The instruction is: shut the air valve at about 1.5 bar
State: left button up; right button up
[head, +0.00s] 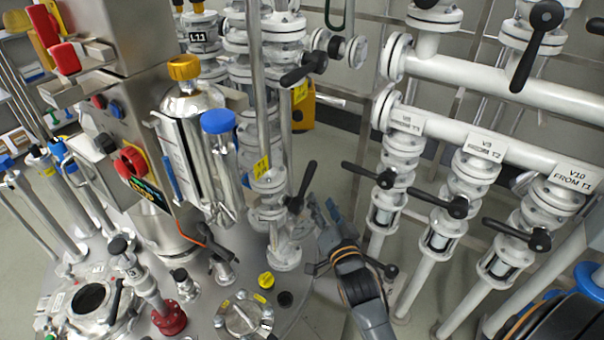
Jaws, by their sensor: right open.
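My right gripper (325,212) is open, pointing up and away. Its fingers are just right of a white flanged valve (268,190) on a vertical pipe. This valve has a black lever handle (304,187), tilted up and to the right. A yellow tag (262,167) is on it, too small to read surely. The fingertips look close to the lever; I cannot tell whether they touch. Nothing shows between the fingers. I cannot tell which valve is the air valve. My left gripper is not in view.
A steel vessel top (205,300) with fittings fills the lower left. Another black lever (305,68) sits above. Pipes leave little free room around my gripper.

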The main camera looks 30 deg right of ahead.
aim_at(310, 178)
jog(key=w, duration=0.4)
jog(key=w+d, duration=0.1)
jog(key=w, duration=0.3)
jog(key=w+d, duration=0.1)
jog(key=w, duration=0.2)
jog(key=shift+w+d, duration=0.1)
jog(key=shift+w, duration=0.3)
grip_shut()
